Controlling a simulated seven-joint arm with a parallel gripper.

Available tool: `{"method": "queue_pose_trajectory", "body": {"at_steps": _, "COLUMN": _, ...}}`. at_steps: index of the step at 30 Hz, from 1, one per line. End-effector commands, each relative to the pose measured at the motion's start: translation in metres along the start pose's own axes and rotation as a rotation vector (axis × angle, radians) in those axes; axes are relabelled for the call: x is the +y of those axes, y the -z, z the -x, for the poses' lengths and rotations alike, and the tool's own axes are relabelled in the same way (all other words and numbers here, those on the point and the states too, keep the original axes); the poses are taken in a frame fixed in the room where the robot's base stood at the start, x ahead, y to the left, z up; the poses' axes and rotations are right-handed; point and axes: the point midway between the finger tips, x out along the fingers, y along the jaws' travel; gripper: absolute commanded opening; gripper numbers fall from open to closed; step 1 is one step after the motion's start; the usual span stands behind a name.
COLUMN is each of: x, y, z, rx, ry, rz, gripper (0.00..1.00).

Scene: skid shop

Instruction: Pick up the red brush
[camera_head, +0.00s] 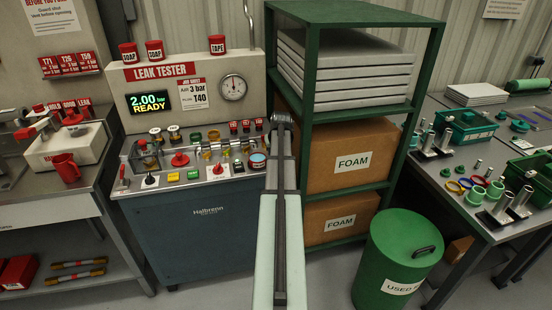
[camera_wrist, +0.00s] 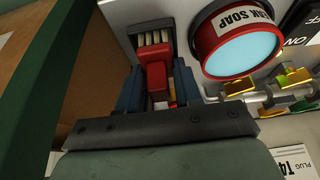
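The red brush (camera_wrist: 157,74) shows in the wrist view, with pale bristles (camera_wrist: 152,38) at its far end. It lies between the two dark blue fingers of my gripper (camera_wrist: 160,88). The fingers stand apart on either side of its red handle. I cannot tell whether both touch it. In the head view my gripper (camera_head: 281,121) is at the right end of the leak tester's bench top, and my arm hides the brush there.
A red soap tin (camera_wrist: 238,45) stands close to the right of the brush. Brass fittings (camera_wrist: 270,95) lie nearby. A green shelf (camera_head: 313,90) with foam boxes stands just right of my arm. The leak tester (camera_head: 135,80) rises behind the bench top.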

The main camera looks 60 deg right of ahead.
Motion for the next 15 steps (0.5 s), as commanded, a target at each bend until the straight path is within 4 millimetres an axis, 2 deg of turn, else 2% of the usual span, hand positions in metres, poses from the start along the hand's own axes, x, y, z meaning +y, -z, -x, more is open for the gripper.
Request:
{"method": "queue_pose_trajectory", "body": {"at_steps": 1, "x": 0.0000, "y": 0.0000, "z": 0.0001, "rx": 0.000, "ry": 0.000, "rz": 0.000, "gripper": 0.29}}
{"method": "queue_pose_trajectory", "body": {"at_steps": 9, "x": 0.0000, "y": 0.0000, "z": 0.0002, "rx": 0.000, "ry": 0.000, "rz": 0.000, "gripper": 0.03}}
{"method": "queue_pose_trajectory", "body": {"at_steps": 15, "x": 0.0000, "y": 0.0002, "z": 0.0005, "rx": 0.000, "ry": 0.000, "rz": 0.000, "gripper": 0.03}}
